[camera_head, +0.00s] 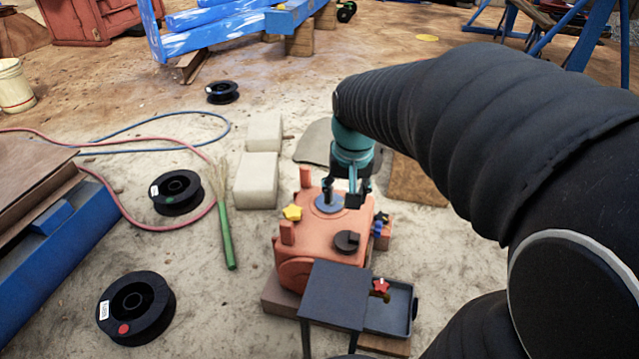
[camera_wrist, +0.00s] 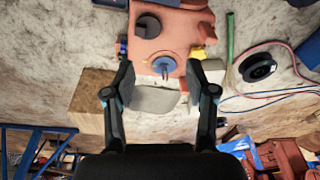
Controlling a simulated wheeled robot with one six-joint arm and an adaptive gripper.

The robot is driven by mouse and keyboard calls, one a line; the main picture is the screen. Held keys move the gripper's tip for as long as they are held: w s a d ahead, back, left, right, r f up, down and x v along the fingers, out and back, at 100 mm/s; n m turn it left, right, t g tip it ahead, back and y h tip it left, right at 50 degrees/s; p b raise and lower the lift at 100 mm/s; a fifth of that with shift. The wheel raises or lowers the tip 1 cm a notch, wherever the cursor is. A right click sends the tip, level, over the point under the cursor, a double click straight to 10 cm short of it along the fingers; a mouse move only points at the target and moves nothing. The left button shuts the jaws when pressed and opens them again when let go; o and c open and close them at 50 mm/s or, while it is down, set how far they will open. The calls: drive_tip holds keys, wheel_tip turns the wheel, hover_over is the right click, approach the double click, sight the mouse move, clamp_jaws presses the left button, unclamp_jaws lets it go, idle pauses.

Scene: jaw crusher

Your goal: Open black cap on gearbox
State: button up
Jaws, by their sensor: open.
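The orange gearbox (camera_head: 318,236) sits low on the ground in the middle of the head view. It also fills the top of the wrist view (camera_wrist: 178,38). A round black cap (camera_head: 347,241) is on its top near the front, and it shows in the wrist view (camera_wrist: 148,24) too. My gripper (camera_head: 341,197) is at the gearbox's rear, by a grey-blue disc (camera_wrist: 164,65) with an upright shaft. In the wrist view its two fingers (camera_wrist: 160,73) are spread apart to either side of the disc, with nothing gripped. The black cap is beyond the fingertips, apart from them.
A yellow knob (camera_head: 292,212) and orange posts stand up from the gearbox. A dark table (camera_head: 338,296) and a tray with a red knob (camera_head: 381,286) are in front. Pale blocks (camera_head: 257,180), a green-handled broom (camera_head: 227,235) and black spools (camera_head: 136,307) lie left.

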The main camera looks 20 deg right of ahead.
sight(355, 236)
drive_tip(key=w+d+f+m+g+b, duration=0.1)
drive_tip(key=w+d+f+m+g, duration=0.15)
drive_tip(key=w+d+f, duration=0.7)
drive_tip(key=f, duration=0.5)
drive_tip(key=s+a+f+b, duration=0.1)
drive_tip(key=f, duration=0.4)
drive_tip(key=f+b, duration=0.1)
drive_tip(key=f, duration=0.4)
drive_tip(key=shift+s+a, duration=0.25)
drive_tip(key=shift+a, duration=0.15)
clamp_jaws()
